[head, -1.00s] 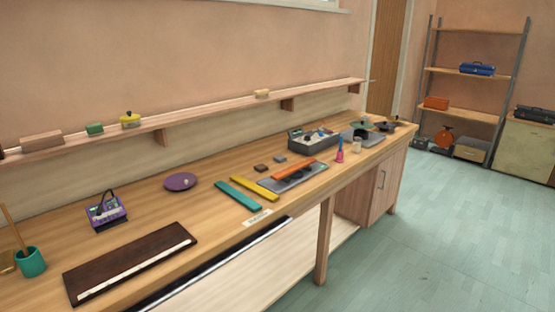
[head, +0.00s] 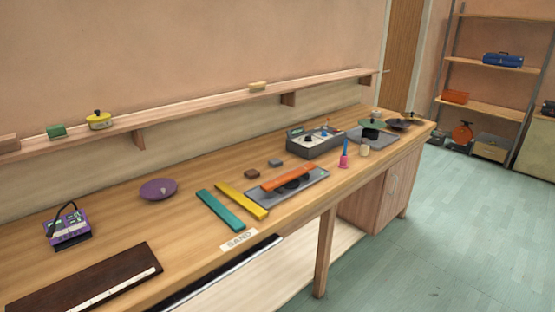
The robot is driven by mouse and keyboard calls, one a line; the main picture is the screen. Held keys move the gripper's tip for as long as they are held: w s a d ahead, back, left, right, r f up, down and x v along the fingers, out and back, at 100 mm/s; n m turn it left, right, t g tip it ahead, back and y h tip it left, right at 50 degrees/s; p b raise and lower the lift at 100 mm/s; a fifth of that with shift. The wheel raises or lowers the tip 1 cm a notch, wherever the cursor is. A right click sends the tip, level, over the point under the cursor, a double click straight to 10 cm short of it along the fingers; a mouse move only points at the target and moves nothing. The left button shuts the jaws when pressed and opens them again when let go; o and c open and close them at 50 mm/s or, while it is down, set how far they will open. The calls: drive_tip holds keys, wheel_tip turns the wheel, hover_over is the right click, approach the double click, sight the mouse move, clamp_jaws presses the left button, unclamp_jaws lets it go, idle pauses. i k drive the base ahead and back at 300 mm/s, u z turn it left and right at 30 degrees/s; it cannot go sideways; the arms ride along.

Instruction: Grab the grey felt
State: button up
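The head view shows several grey things, and I cannot tell for sure which is felt. A flat grey mat or tray (head: 312,184) lies on the bench with an orange bar (head: 289,177) and dark round shapes on it. A small grey block (head: 275,163) lies beside a small brown block (head: 252,174). Another flat grey piece (head: 357,137) lies farther right under dark and green items. My gripper is not in view.
The wooden bench (head: 120,217) also holds a teal bar (head: 220,210), a yellow bar (head: 242,201), a purple dish (head: 158,189), a purple device (head: 68,230), a grey box (head: 315,143) and a pink holder (head: 344,160). Green floor (head: 440,240) at right is clear.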

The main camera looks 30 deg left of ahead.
sight(275, 162)
drive_tip(key=i, duration=2.8)
drive_tip(key=u, duration=2.5)
